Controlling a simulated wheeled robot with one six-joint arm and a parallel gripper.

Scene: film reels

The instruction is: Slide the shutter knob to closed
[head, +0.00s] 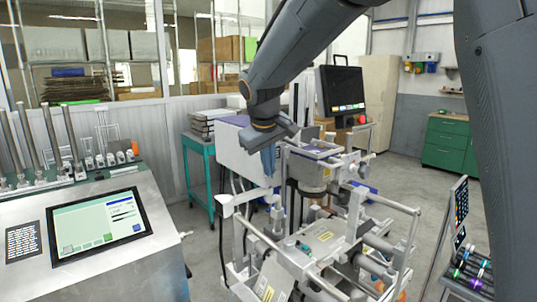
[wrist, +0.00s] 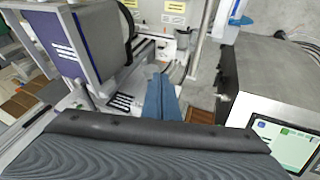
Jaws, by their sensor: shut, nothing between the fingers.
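My gripper (head: 268,165) points down beside the grey lamp-house-like box of the machine (head: 322,238) in the head view. Its blue fingers are together and hold nothing; they also show in the wrist view (wrist: 160,85). Below and beyond the fingers in the wrist view is the machine's panel with slots and small fittings (wrist: 125,100). A grey and purple housing (wrist: 85,45) stands to the left of the fingers there. I cannot pick out the shutter knob for certain in either view. The fingertips seem apart from the machine, but the distance is hard to judge.
A console with a lit touchscreen (head: 97,226) stands at the left; its screen also shows in the wrist view (wrist: 285,140). A teal cart (head: 200,165) and a monitor (head: 341,90) stand behind the machine. White rails (head: 390,207) stick out around the machine.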

